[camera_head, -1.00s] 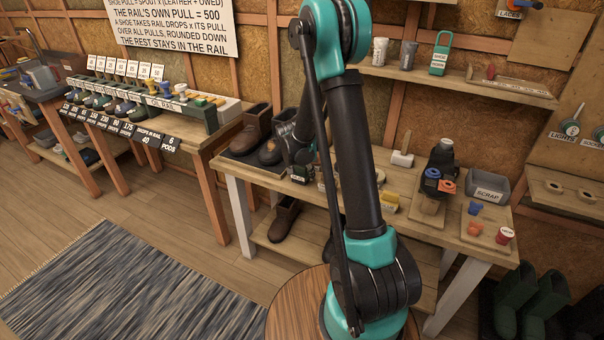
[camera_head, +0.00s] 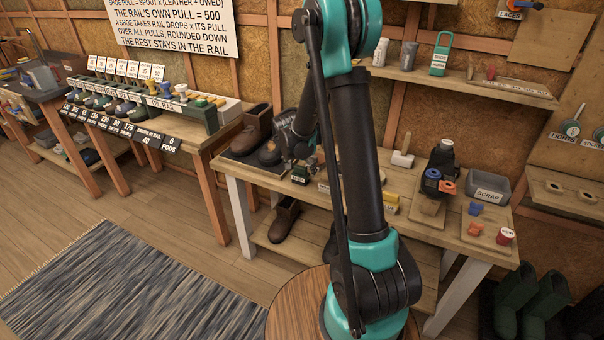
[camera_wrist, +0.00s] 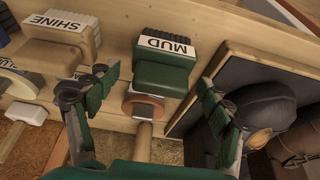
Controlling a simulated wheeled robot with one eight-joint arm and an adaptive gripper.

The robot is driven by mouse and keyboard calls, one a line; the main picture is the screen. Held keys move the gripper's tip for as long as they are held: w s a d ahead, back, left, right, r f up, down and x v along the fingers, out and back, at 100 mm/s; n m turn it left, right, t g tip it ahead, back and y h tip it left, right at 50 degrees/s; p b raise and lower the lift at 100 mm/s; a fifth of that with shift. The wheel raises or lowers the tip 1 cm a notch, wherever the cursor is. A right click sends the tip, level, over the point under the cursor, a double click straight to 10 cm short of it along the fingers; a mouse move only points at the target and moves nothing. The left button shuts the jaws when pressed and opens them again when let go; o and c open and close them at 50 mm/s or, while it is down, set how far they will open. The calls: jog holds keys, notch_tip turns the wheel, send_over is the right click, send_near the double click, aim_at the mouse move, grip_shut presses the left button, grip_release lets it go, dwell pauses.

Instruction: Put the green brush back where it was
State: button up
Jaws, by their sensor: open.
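The green brush (camera_wrist: 165,76) has a dark block above its green body and a white MUD label. In the wrist view it sits on the wooden bench at upper middle, and in the head view it is a small green block (camera_head: 300,174) beside the boots. My gripper (camera_wrist: 155,98) is open, with one green-padded finger on each side of the space below the brush. The fingers look apart from the brush. In the head view my gripper (camera_head: 297,154) is low over the bench, partly hidden by my arm.
A tan SHINE brush (camera_wrist: 55,48) stands left of the green one. A round orange-rimmed piece (camera_wrist: 144,107) with a wooden handle lies between my fingers. A dark tray (camera_wrist: 207,92) with boots (camera_wrist: 262,108) is close on the right.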

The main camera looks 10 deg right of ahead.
jog(key=v, duration=0.9)
jog(key=s+d+f+n+y, duration=0.1)
jog(key=s+d+n, duration=0.1)
jog(key=s, duration=1.2)
jog(key=s+d+n+y, duration=0.1)
jog(key=s+d+n, duration=0.2)
jog(key=s, duration=1.1)
jog(key=shift+d+f+n+t+y, duration=0.3)
jog(key=shift+d+f+n, duration=0.05)
jog(key=shift+n, duration=0.75)
